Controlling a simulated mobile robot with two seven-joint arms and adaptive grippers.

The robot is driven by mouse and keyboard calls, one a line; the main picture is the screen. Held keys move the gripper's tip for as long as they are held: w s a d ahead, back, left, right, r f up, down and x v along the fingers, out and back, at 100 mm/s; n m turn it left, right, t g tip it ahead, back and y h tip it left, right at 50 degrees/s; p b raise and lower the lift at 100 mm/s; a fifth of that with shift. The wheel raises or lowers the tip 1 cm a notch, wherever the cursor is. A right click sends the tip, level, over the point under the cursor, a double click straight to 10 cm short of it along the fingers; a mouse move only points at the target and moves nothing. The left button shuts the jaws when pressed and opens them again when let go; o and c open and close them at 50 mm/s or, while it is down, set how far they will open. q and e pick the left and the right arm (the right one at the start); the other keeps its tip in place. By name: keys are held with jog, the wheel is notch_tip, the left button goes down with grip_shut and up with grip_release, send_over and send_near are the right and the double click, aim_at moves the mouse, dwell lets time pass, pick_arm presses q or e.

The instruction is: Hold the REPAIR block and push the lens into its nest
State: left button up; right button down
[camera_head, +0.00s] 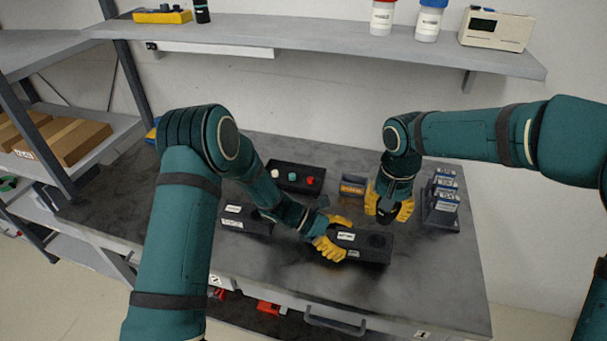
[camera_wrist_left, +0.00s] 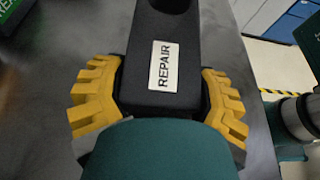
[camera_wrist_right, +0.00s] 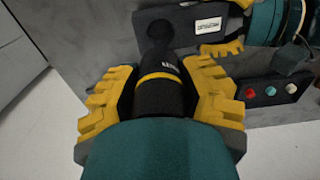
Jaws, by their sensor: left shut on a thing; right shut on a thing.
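The REPAIR block (camera_head: 362,250) is a long black block with a white label, lying on the dark bench top. Its label reads REPAIR in the left wrist view (camera_wrist_left: 165,65). My left gripper (camera_head: 331,243), with yellow fingers, is shut across the block's left end. The round dark nest (camera_head: 377,241) is in the block's right part. My right gripper (camera_head: 388,205) is shut on the lens, a black cylinder with a yellow ring (camera_wrist_right: 158,85).
A second black labelled block (camera_head: 246,221) lies to the left. Behind are a dark tray (camera_head: 286,187) with white, teal and red pieces, a small orange-labelled box (camera_head: 353,187) and a rack (camera_head: 441,215) on the right. The front bench top (camera_head: 420,290) is clear.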

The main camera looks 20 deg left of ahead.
jog(key=w+a+f+m, duration=0.1)
jog(key=w+a+m, duration=0.2)
jog(key=w+a, duration=0.65)
jog(key=m, duration=0.4)
send_near(304, 198)
notch_tip(304, 198, up, 3)
jog(key=s, duration=0.3)
jog(key=f, duration=0.9)
jog(key=shift+w+d+f, duration=0.15)
jog(key=shift+d+f, duration=0.15)
jog(key=shift+d, duration=0.1)
jog(key=c, duration=0.5)
grip_release()
jog(key=shift+f, duration=0.15)
